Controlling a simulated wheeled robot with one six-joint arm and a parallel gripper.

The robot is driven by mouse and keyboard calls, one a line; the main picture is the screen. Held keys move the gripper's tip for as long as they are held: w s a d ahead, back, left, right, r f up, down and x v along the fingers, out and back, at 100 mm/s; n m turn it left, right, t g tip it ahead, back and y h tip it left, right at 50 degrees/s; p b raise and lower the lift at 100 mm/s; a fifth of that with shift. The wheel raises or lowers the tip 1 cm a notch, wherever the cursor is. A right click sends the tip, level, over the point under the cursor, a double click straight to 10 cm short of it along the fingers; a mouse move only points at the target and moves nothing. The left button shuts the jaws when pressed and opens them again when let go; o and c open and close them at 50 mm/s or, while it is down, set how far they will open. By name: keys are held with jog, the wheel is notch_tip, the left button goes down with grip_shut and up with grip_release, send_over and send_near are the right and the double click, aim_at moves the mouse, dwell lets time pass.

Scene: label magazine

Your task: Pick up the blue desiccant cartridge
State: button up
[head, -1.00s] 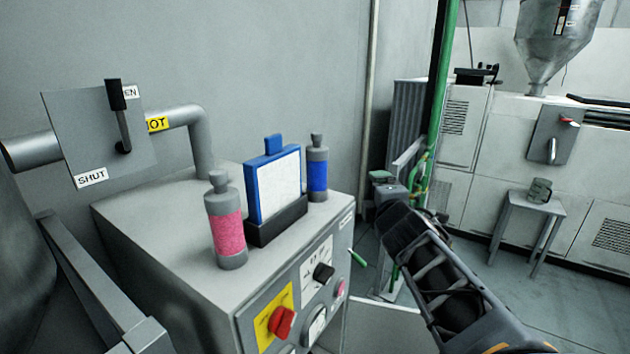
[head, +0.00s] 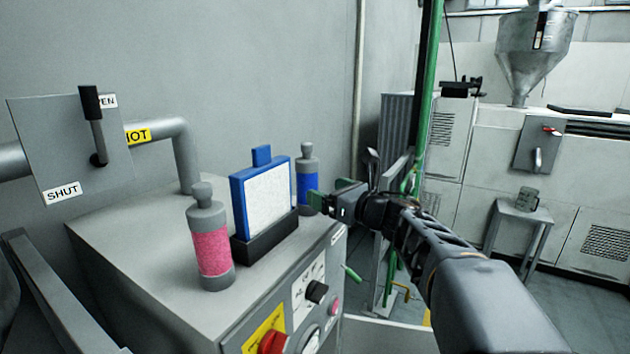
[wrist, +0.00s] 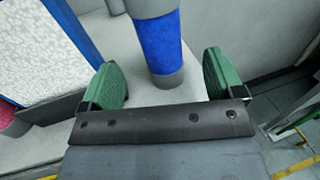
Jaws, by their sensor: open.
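The blue desiccant cartridge (head: 307,178), grey-capped with a blue band, stands upright on the grey cabinet top at its back right. In the wrist view the cartridge (wrist: 159,45) stands just beyond and between my two green fingertips. My gripper (head: 325,201) is open, with its fingers pointing at the cartridge's lower part; in the wrist view a gap shows on both sides between the fingers (wrist: 165,82) and the cartridge. Its base partly hides behind a finger in the head view.
A blue-framed white panel (head: 265,198) stands in a black holder just left of the cartridge. A pink cartridge (head: 210,245) stands further left. The cabinet top (head: 150,255) is otherwise clear. A green post (head: 425,90) rises behind my arm.

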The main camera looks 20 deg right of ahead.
aim_at(315, 186)
jog(key=shift+p+x, duration=1.35)
jog(key=shift+x, duration=2.2)
jog(key=shift+r, duration=0.1)
jog(key=c, duration=1.2)
